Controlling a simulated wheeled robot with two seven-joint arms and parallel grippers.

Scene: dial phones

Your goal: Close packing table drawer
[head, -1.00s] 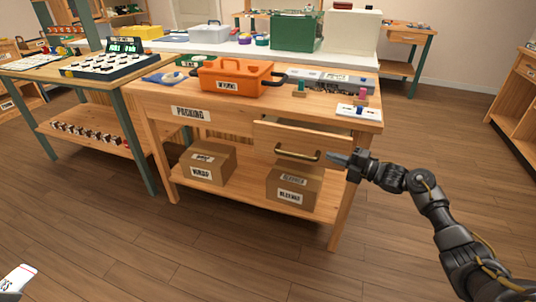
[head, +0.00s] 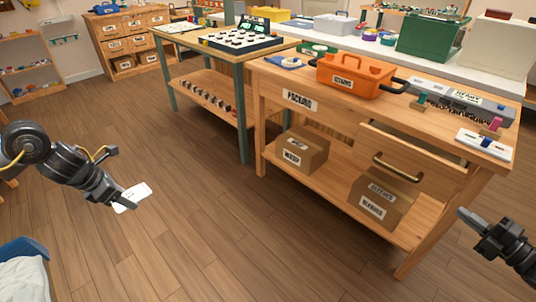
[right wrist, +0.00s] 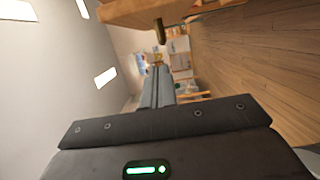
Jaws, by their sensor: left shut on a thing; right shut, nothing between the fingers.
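The packing table (head: 290,85) stands at the right of the head view. Its drawer (head: 432,172) is pulled partly out, with a dark gap above its front and a brass handle (head: 397,167) on it. My right gripper (head: 468,216) is shut and empty, in front of the table, below and right of the handle and apart from it. In the right wrist view the shut fingers (right wrist: 158,88) point toward the table, with the brass handle (right wrist: 160,32) beyond. My left gripper (head: 122,195) is shut on a white card (head: 133,196), far left of the table over open floor.
An orange toolbox (head: 355,77) and a grey case (head: 462,100) stand on the packing table. Cardboard boxes (head: 301,150) sit on its lower shelf. Another table (head: 205,85) adjoins at the left. A blue-edged bin (head: 22,250) is at the lower left. The floor between is clear.

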